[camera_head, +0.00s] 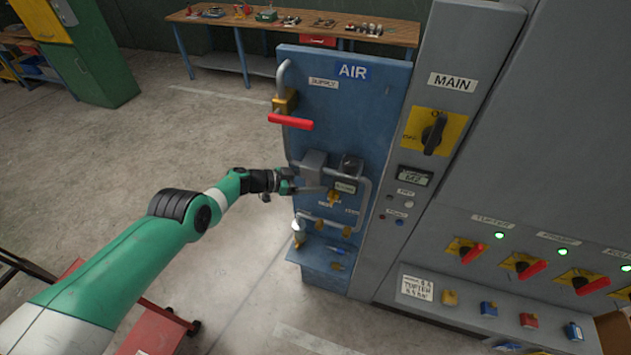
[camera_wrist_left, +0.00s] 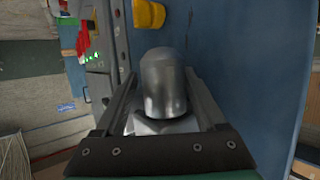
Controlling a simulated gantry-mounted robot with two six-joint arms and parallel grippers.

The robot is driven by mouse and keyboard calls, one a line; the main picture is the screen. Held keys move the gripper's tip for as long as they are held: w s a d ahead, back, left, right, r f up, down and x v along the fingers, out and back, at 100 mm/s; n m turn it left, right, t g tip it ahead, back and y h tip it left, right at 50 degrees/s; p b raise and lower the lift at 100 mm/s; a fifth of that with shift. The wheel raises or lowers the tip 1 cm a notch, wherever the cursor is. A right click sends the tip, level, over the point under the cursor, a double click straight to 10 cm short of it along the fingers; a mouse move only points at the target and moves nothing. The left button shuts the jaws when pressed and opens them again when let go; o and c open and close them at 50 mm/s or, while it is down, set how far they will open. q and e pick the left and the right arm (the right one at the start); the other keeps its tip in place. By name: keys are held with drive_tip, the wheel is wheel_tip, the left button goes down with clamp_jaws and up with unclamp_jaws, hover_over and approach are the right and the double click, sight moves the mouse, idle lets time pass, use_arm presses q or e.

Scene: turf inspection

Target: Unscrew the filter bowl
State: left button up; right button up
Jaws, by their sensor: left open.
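The filter bowl (camera_wrist_left: 163,85) is a rounded silver cup in the left wrist view. My left gripper (camera_head: 308,188) is open, with one finger on each side of the bowl; a narrow gap seems to show, but I cannot tell whether either finger touches. In the head view the gripper is in front of the blue AIR panel (camera_head: 345,110), just below a grey block (camera_head: 313,163). The bowl is largely hidden there by the gripper. My right gripper is not in view.
A red-handled supply valve (camera_head: 291,121) sticks out above the gripper. A dark gauge unit (camera_head: 350,168) and grey piping (camera_head: 366,195) are close on the right. A grey MAIN cabinet (camera_head: 425,165) adjoins the panel. Open floor (camera_head: 235,135) lies to the left.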

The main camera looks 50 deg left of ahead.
use_arm(q)
wheel_tip(320, 180, down, 3)
drive_tip(key=b, duration=0.3)
drive_tip(key=shift+s+a+f, duration=0.15)
drive_tip(key=shift+r+p, duration=0.3)
drive_tip(key=shift+p, duration=0.35)
drive_tip(key=n+y+p, duration=0.1)
drive_tip(key=p, duration=0.1)
drive_tip(key=n+y+p, duration=0.1)
drive_tip(key=p, duration=0.2)
drive_tip(key=shift+w+d+r, duration=0.2)
drive_tip(key=shift+w, duration=0.05)
drive_tip(key=n+y+p, duration=0.1)
drive_tip(key=y+p, duration=0.1)
drive_tip(key=p, duration=0.1)
drive_tip(key=shift+n+t+y, duration=0.3)
drive_tip(key=shift+n, duration=0.1)
drive_tip(key=shift+a+f+n+y+p, duration=0.1)
drive_tip(key=shift+n+y+p, duration=0.4)
drive_tip(key=shift+y, duration=0.1)
drive_tip(key=shift+f+y, duration=0.15)
drive_tip(key=shift+y, duration=0.15)
